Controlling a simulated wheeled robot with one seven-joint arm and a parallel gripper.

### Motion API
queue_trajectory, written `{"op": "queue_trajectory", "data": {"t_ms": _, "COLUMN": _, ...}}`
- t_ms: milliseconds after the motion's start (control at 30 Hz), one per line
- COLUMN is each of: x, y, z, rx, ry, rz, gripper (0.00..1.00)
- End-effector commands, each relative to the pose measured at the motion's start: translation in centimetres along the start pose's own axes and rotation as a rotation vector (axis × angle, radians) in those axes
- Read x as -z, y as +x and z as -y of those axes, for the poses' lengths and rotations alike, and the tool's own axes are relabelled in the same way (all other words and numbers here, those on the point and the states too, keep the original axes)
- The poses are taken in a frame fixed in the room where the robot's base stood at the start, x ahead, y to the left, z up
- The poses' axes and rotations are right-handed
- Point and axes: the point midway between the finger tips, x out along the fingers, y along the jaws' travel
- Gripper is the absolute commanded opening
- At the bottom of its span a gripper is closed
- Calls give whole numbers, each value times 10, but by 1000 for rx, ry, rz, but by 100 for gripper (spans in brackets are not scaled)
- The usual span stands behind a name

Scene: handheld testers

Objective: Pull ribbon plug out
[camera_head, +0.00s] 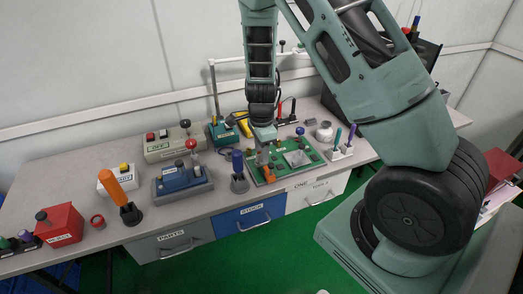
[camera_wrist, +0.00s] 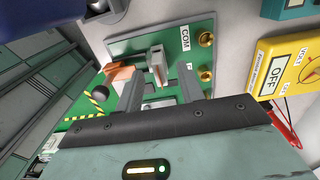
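The green circuit board (camera_head: 313,160) lies on the bench, and it also shows in the wrist view (camera_wrist: 122,47). A grey upright connector piece (camera_wrist: 157,66), which looks like the ribbon plug, stands on it beside a copper-orange ribbon (camera_wrist: 118,78). The ribbon shows as an orange patch near the board's front left in the head view (camera_head: 269,173). My gripper (camera_wrist: 160,78) is open, its two fingers apart on either side of the grey piece in the wrist view. I cannot tell whether the piece is between the fingertips or just beyond them. My gripper points down over the board in the head view (camera_head: 262,152).
A yellow multimeter (camera_wrist: 286,62) marked OFF lies next to the board, with red leads. A blue-topped grey holder (camera_head: 239,172) stands close left of the board. A white holder with pens (camera_head: 341,152) and a round white pot (camera_head: 324,132) stand right.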

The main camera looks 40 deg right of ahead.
Motion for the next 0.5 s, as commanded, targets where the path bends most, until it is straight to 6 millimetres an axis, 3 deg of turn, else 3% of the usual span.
{"op": "queue_trajectory", "data": {"t_ms": 300, "x": 0, "y": 2, "z": 0, "rx": 0, "ry": 0, "rz": 0, "gripper": 38}}
{"op": "queue_trajectory", "data": {"t_ms": 433, "x": 0, "y": 2, "z": 0, "rx": 0, "ry": 0, "rz": 0, "gripper": 2}}
{"op": "queue_trajectory", "data": {"t_ms": 500, "x": 0, "y": 2, "z": 0, "rx": 0, "ry": 0, "rz": 0, "gripper": 0}}
